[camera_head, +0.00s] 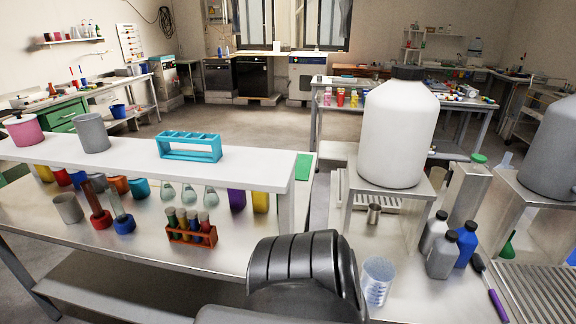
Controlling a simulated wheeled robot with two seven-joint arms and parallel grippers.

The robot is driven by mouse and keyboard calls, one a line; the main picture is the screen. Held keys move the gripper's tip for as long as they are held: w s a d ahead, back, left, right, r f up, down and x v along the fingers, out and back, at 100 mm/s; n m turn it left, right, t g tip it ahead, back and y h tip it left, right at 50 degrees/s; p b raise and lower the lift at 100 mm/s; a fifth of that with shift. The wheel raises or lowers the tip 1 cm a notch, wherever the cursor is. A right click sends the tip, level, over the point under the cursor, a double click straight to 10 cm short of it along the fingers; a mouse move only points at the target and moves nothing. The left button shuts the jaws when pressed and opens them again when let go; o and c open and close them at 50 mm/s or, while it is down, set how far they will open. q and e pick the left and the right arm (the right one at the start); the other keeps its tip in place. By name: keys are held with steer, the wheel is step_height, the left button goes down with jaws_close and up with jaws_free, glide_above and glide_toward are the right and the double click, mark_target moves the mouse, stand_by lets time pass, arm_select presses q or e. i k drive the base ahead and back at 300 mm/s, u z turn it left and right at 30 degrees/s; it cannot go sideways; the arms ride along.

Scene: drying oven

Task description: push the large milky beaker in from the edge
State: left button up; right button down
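A milky, translucent beaker (377,281) with blue markings stands upright at the bottom centre-right of the head view, on a metal bench top (414,294). It is near the bottom of the picture, and the bench's front edge beside it is hard to make out. A dark grey, ribbed link of one of my arms is just left of the beaker and appears to overlap its left side in the picture. I cannot tell whether they touch. Neither of my grippers shows.
Grey and blue bottles (441,255) stand right of the beaker, and a small metal cup (374,214) is behind it. A large white carboy (396,132) sits on a stand (379,196). A red test-tube rack (192,236) is on the left bench. Some bench behind the beaker is clear.

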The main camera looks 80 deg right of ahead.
mark_target(379, 274)
steer(key=i, duration=0.95)
steer(key=z, duration=3.05)
